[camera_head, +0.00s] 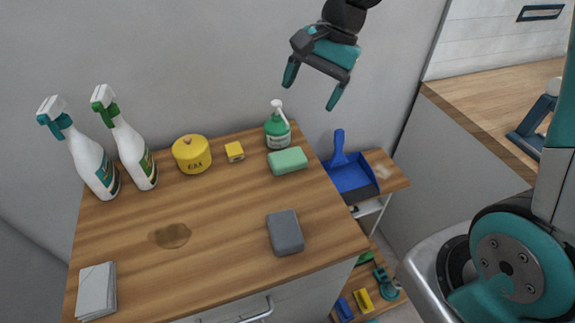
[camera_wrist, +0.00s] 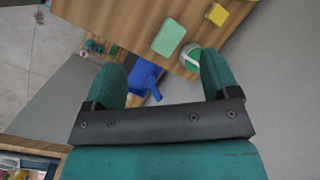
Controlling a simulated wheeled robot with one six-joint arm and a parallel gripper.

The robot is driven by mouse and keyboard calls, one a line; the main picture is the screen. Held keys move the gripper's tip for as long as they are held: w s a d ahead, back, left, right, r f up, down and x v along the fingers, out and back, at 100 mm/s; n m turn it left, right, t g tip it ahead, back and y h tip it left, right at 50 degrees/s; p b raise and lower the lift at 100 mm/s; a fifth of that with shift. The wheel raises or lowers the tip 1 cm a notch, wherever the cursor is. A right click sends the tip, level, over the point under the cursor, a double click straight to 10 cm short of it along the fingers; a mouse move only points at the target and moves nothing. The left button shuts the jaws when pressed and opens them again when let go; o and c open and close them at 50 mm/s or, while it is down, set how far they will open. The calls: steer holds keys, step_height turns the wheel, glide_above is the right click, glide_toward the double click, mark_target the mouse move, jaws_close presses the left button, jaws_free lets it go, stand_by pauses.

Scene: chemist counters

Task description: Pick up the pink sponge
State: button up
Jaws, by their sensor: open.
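I see no pink sponge in either view. A green sponge (camera_head: 287,160) lies near the back right of the wooden counter top, and a grey sponge-like block (camera_head: 285,232) lies near its front right. A small yellow block (camera_head: 234,151) sits at the back. My gripper (camera_head: 311,86) is open and empty, high above the back right of the counter. In the wrist view the green sponge (camera_wrist: 169,37) and the yellow block (camera_wrist: 216,14) show beyond the open fingers (camera_wrist: 162,68).
On the counter (camera_head: 215,215) stand two spray bottles (camera_head: 93,165), a yellow wax tin (camera_head: 192,154) and a green soap bottle (camera_head: 278,128). Grey cloths (camera_head: 97,290) lie front left, near a brown stain (camera_head: 172,236). A blue dustpan (camera_head: 352,178) is on a lower shelf at right.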

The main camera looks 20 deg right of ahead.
steer(key=w+d+f+m+b, duration=0.1)
steer(key=w+d+f+m, duration=0.6)
steer(key=w+f+m, duration=0.15)
steer(key=p, duration=0.2)
glide_above(294, 155)
steer(key=d, duration=0.2)
steer(key=shift+m, duration=0.25)
step_height(294, 155, down, 11)
steer(key=shift+s+f, duration=0.15)
steer(key=shift+p+x, duration=0.9)
steer(key=shift+x, duration=1.75)
steer(key=c, duration=0.7)
steer(key=shift+c, duration=0.2)
